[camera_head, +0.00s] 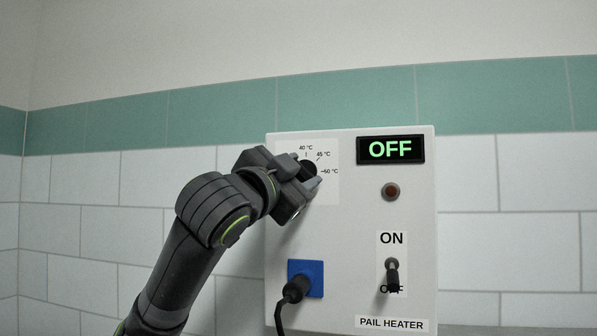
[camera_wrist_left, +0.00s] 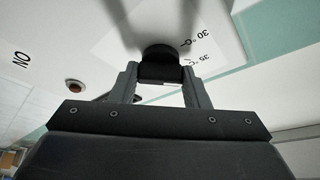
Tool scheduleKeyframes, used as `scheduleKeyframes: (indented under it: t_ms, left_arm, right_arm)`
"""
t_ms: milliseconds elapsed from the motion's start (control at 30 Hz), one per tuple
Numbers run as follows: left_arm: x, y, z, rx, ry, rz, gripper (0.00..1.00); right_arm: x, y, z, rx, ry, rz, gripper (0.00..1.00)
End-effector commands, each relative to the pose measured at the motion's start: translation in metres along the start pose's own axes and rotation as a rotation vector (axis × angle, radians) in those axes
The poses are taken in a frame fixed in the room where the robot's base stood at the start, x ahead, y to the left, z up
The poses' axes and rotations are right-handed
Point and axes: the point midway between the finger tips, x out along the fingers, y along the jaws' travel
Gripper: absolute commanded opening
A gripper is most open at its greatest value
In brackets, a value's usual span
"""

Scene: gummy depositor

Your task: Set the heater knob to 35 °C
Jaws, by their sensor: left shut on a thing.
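The heater knob (camera_head: 309,168) is a dark round knob on a pale scale plate at the upper left of the white pail heater panel (camera_head: 345,235). My left gripper (camera_head: 304,175) is shut on it, with a finger on either side. In the left wrist view the black knob (camera_wrist_left: 160,54) sits between the two fingers, with the 30 °C and 35 °C labels beside it. In the head view the 40, 45 and 50 °C labels show, while the gripper hides the lower ones. I cannot tell where the knob's pointer stands. My right gripper is not in view.
The display (camera_head: 390,150) reads OFF in green. Below it are a dark red lamp (camera_head: 391,191) and a toggle switch (camera_head: 392,273) tilted down towards OFF. A black cable plugs into a blue socket (camera_head: 313,272) at lower left. A tiled wall is behind.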

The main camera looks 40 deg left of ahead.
Motion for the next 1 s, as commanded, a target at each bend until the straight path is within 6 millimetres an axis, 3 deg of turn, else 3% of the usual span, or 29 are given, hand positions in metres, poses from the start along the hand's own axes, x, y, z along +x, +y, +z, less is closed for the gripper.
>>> scheduleKeyframes:
  t_ms: [467, 500, 633, 1000]
  left_arm:
    - [0.0002, 0.0001, 0.0003, 0.012, -0.001, 0.006, 0.19]
    - [0.0002, 0.0001, 0.0003, 0.012, -0.001, 0.006, 0.47]
    - [0.0001, 0.0001, 0.0003, 0.012, -0.001, 0.006, 0.64]
    - [-0.0056, 0.0004, 0.0007, 0.012, 0.001, 0.003, 0.64]
  right_arm:
    - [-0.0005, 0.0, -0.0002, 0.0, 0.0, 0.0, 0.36]
    - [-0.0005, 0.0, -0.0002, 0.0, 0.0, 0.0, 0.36]
    - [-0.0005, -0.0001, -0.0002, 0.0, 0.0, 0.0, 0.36]
    - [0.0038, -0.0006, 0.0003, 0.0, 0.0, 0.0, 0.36]
